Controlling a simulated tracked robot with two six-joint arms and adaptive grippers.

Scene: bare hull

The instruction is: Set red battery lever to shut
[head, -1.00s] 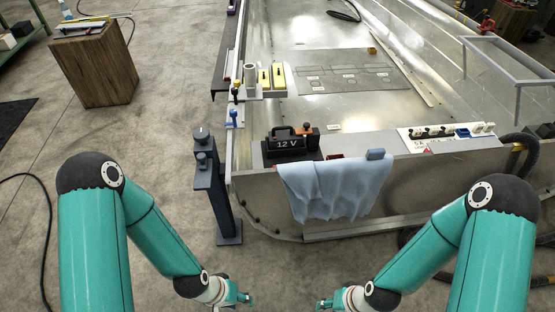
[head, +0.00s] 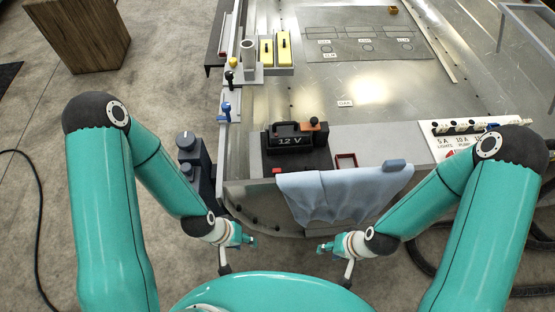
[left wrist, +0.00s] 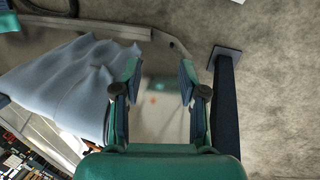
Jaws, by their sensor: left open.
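A black battery (head: 290,138) marked 12 V stands on the near deck of the hull. An orange-red lever or knob (head: 314,122) with a dark top sits at its right; its exact position is too small to tell. A small red piece (head: 277,171) shows at the deck's front edge, left of the cloth. My left gripper (head: 250,240) is low in front of the hull, apart from the battery; the left wrist view shows it open and empty (left wrist: 159,78). My right gripper (head: 324,247) is also low in front, its jaws too small to judge.
A blue cloth (head: 335,195) hangs over the front edge. A red-rimmed tray (head: 346,161) lies right of the battery. A dark post (head: 190,150) stands left of the hull. A switch panel (head: 465,132) is at right. The deck beyond the battery is largely clear.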

